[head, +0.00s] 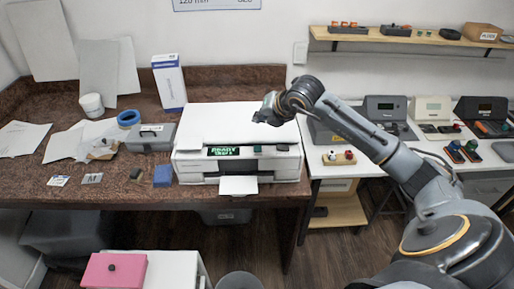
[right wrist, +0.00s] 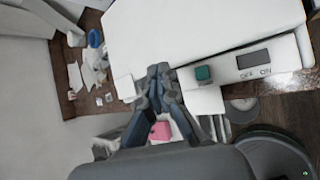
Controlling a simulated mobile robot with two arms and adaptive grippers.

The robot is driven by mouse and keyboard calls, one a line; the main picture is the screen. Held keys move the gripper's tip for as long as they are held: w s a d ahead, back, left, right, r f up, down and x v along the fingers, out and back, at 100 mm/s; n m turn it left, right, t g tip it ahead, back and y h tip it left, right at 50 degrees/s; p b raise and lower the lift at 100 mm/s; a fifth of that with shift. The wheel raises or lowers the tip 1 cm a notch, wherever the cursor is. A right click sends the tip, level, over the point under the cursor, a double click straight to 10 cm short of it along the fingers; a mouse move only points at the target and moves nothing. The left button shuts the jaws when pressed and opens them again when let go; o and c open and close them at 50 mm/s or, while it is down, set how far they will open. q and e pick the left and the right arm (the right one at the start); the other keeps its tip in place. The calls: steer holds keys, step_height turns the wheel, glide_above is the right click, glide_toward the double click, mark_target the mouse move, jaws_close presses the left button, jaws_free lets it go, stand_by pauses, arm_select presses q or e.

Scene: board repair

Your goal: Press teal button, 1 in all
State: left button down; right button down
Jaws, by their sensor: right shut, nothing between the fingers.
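The teal button (head: 257,149) is a small square on the front panel of the white printer (head: 240,118), right of a lit green display reading READY. In the right wrist view the teal button (right wrist: 203,73) stands out from the white panel, to the right of my fingertips. My right gripper (head: 268,111) is shut and empty. It is over the printer's top in the head view, behind and above the button in the picture. The closed fingers also show in the right wrist view (right wrist: 160,72), apart from the button. My left gripper is not in view.
A dark rocker switch (right wrist: 254,59) marked OFF and ON is right of the button. A paper sheet (head: 239,185) sticks out of the printer's front. A pink box (head: 114,271) stands lower left.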

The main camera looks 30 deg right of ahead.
mark_target(260, 149)
step_height(260, 149, down, 8)
steer(key=b, duration=0.4)
steer(key=shift+r, duration=0.1)
steer(key=shift+f+b, duration=0.4)
stand_by(0.9)
steer(key=shift+f+b, duration=0.35)
steer(key=shift+b, duration=0.3)
